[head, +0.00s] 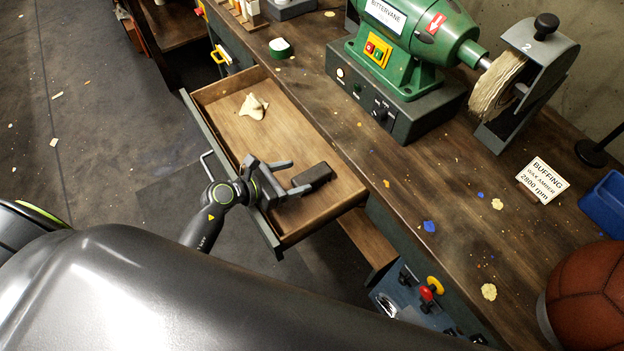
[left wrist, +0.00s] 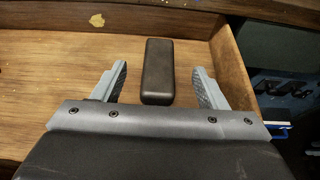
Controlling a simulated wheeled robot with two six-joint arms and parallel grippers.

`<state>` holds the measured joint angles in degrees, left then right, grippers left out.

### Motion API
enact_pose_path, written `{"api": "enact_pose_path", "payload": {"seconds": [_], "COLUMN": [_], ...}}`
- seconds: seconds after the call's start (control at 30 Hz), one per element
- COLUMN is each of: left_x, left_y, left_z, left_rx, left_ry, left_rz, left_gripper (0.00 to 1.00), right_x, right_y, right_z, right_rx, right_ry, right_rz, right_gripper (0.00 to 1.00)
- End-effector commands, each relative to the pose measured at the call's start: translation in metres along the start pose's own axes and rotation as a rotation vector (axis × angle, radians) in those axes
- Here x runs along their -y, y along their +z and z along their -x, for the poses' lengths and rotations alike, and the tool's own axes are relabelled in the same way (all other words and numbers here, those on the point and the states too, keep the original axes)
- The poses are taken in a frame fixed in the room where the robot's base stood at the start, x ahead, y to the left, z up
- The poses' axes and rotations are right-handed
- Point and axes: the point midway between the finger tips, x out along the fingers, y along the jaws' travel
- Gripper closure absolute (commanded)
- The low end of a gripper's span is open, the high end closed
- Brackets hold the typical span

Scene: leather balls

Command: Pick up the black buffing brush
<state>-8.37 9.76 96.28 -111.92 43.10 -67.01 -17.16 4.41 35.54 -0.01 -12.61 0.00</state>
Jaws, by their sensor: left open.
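The black buffing brush (head: 313,174) shows as a plain dark block lying in the front part of an open wooden drawer (head: 222,95). Its bristles cannot be made out. In the left wrist view the brush (left wrist: 158,66) lies lengthwise on the drawer floor, between the lines of the two fingers. My left gripper (head: 292,178) is open and empty over the drawer, its fingers pointing towards the brush. In the left wrist view there is a gap on both sides between the fingers and the brush. My right gripper does not show.
A crumpled cream cloth (head: 253,106) lies farther back in the drawer. The drawer's walls stand close to the brush. The workbench (head: 420,170) beside it carries a green buffing machine (head: 410,50), a sign (head: 543,180) and a brown leather ball (head: 592,298).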

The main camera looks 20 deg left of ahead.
Motion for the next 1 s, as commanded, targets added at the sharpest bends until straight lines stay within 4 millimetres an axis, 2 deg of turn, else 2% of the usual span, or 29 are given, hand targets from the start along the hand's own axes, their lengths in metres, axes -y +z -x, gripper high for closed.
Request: {"api": "enact_pose_path", "payload": {"seconds": [0.27, 0.6, 0.73, 0.97, 1.0], "left_x": [0.000, 0.000, 0.000, 0.000, 0.000], "left_y": [-0.001, -0.001, -0.001, -0.001, -0.001], "left_z": [-0.019, -0.067, -0.075, -0.076, -0.076], "left_rx": [0.003, 0.001, 0.001, 0.001, 0.001], "left_ry": [0.001, 0.001, 0.002, 0.002, 0.002], "left_rz": [0.001, 0.001, 0.001, 0.001, 0.001], "left_gripper": [0.34, 0.34, 0.34, 0.34, 0.36], "right_x": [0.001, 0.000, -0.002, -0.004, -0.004], "right_y": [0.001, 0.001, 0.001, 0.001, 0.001], "right_z": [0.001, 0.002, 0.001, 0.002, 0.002], "right_rx": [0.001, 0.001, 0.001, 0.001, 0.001], "right_ry": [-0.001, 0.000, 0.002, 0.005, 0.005], "right_rz": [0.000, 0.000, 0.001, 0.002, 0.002], "right_gripper": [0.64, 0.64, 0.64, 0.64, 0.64]}}
